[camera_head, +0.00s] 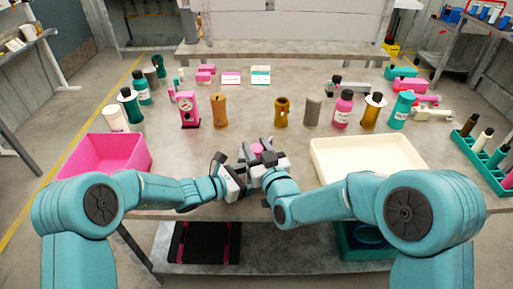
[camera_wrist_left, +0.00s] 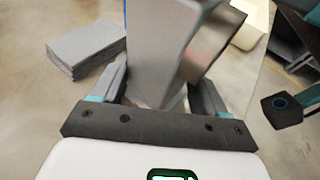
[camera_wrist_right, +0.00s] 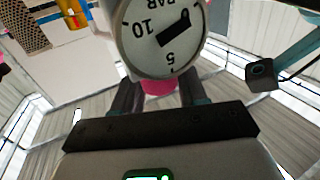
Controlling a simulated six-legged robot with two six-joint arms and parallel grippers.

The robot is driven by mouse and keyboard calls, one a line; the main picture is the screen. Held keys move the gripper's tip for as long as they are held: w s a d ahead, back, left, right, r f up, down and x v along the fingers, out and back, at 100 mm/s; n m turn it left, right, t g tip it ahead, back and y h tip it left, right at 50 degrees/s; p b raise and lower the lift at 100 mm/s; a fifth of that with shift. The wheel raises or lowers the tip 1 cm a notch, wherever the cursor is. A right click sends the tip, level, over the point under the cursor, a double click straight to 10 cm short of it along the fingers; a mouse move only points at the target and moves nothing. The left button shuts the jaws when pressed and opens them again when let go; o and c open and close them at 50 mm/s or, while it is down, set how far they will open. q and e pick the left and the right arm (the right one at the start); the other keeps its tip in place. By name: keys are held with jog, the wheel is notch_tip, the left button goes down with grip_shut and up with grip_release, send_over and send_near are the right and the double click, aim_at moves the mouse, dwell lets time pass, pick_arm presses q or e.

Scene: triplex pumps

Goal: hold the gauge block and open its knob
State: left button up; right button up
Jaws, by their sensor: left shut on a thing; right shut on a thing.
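The gauge block shows in the left wrist view as a grey body (camera_wrist_left: 158,50) with a round metal part on its right side. My left gripper (camera_wrist_left: 158,92) is shut on this grey body. In the right wrist view the block's white dial (camera_wrist_right: 160,35) shows the marks 5, 10 and BAR and a black needle. Below the dial a pink knob (camera_wrist_right: 158,88) sits between the fingers of my right gripper (camera_wrist_right: 157,92), which is shut on it. In the head view both grippers meet above the table's front edge and hide most of the block; a pink spot of the knob (camera_head: 257,150) shows.
A pink bin (camera_head: 140,150) stands left of the grippers and a cream tray (camera_head: 345,178) right. A green rack (camera_head: 487,165) is at the right edge. The table middle is clear.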

jog(key=shift+r+n+g+y, duration=0.1)
jog(key=shift+n+g+y, duration=0.85)
jog(key=shift+y, duration=0.4)
jog(key=shift+n+g+y, duration=0.75)
jog(key=shift+n+y, duration=0.4)
jog(key=shift+y, duration=0.2)
jog(key=o, duration=1)
jog(key=shift+c, duration=0.2)
jog(key=v, duration=1.2)
